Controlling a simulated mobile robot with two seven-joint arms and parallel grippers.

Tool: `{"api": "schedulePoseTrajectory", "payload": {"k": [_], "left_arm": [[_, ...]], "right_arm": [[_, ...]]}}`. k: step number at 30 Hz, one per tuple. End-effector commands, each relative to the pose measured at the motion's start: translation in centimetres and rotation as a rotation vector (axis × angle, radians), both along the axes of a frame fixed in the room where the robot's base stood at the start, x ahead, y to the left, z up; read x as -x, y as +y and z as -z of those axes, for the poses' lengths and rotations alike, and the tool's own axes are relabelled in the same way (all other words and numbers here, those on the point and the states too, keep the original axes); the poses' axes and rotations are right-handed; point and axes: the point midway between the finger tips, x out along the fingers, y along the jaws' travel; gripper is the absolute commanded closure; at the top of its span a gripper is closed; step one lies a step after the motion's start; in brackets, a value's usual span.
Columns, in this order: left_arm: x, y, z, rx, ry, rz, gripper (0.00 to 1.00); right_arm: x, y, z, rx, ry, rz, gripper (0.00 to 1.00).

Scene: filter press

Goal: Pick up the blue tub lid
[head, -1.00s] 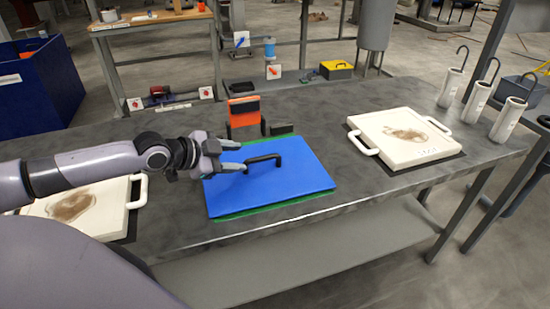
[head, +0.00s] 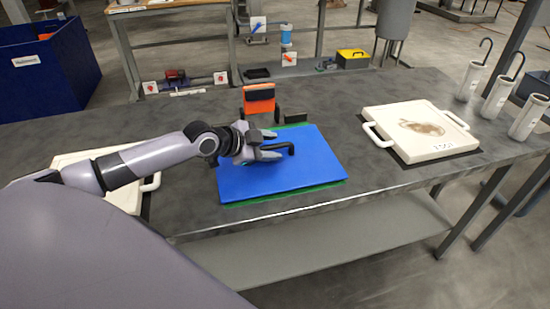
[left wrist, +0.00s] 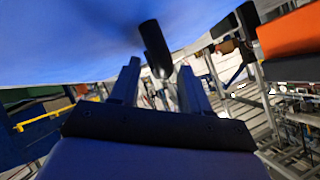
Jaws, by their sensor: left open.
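The blue tub lid (head: 310,165) lies flat on the grey table, with a green edge showing beneath it. Its black handle (head: 290,149) stands up near the middle of the lid. My left gripper (head: 274,146) is open, just above the lid, with its fingertips at the left part of the handle. In the left wrist view the blue lid (left wrist: 70,40) fills the top, and the black handle (left wrist: 154,48) shows ahead of the gap between the two fingers (left wrist: 158,85). I cannot tell whether the fingers touch the handle. My right gripper is not in view.
An orange and black object (head: 259,100) stands just behind the lid. A white plate with handles (head: 423,132) lies to the right, and another (head: 125,195) lies under my left arm. Several white cylinders with hooks (head: 496,95) stand at the far right. The table (head: 200,222) is clear in front.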

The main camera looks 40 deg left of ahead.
Motion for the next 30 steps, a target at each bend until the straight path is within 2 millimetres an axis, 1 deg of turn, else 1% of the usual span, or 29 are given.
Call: {"api": "schedulePoseTrajectory", "payload": {"k": [3,9,10,11,12,14,25,30], "left_arm": [[-0.4,-0.2,0.2,0.000,0.000,0.000,0.53],[-0.4,-0.2,0.3,-0.001,0.000,0.001,0.53],[-0.4,-0.2,0.3,-0.001,0.000,0.001,0.57],[-0.4,-0.2,0.3,-0.001,0.000,0.001,0.67],[-0.4,-0.2,0.3,0.000,0.001,0.001,0.80],[-0.4,-0.2,0.3,0.000,0.001,0.001,0.99],[-0.4,-0.1,0.0,0.000,-0.003,0.000,1.00],[-0.5,-0.1,-1.0,-0.001,-0.005,0.001,1.00]], "right_arm": [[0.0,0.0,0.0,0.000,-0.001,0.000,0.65],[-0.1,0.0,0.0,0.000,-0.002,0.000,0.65],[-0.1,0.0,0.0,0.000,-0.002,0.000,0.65],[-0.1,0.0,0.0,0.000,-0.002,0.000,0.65],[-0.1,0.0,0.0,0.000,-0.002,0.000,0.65],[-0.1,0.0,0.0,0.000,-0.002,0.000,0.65],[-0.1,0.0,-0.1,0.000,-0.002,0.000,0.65],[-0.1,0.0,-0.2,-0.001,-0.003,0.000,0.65]]}}
